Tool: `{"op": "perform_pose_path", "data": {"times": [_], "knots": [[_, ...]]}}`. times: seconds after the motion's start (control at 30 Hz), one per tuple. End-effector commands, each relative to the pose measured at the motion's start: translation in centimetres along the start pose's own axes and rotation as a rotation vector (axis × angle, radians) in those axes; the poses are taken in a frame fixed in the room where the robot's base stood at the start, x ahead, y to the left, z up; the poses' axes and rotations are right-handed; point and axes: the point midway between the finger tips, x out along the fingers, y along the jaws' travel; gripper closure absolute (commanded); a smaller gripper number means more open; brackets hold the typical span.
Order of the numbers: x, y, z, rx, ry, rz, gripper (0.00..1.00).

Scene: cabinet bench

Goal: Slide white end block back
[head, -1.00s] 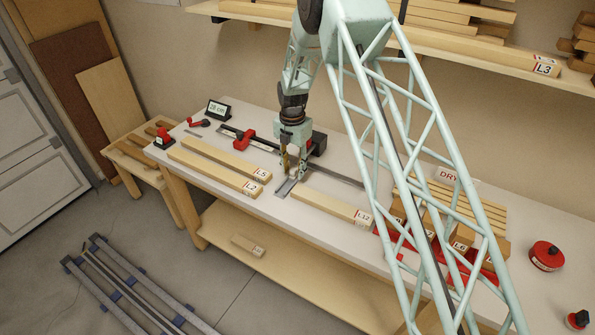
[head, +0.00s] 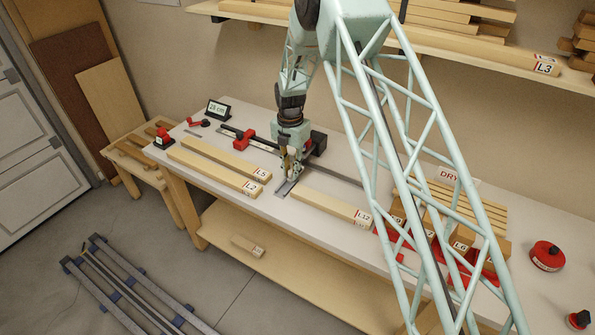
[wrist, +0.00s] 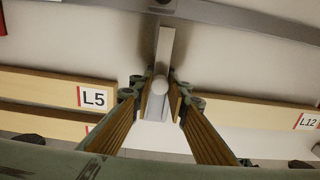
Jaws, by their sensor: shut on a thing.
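The white end block (wrist: 160,86) shows in the wrist view as a pale piece with a round top, on a narrow grey metal strip (wrist: 166,45). My gripper (wrist: 161,100) has one finger on each side of it and is shut on it. In the head view my gripper (head: 291,177) is low over the bench at the same grey strip (head: 285,188).
Boards L5 (head: 225,159) and L2 (head: 214,172) lie left of the gripper, and board L12 (head: 330,207) lies to the right. A long grey rail (wrist: 240,18) crosses behind. A red clamp (head: 243,140) and a "28 cm" display (head: 217,110) stand at back left.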

Motion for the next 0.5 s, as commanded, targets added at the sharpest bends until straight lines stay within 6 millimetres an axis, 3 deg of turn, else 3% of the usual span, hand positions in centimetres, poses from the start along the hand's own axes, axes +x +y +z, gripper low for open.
{"op": "perform_pose_path", "data": {"times": [0.5], "knots": [[0.0,0.0,-1.9,0.000,0.000,0.000,0.91]]}}
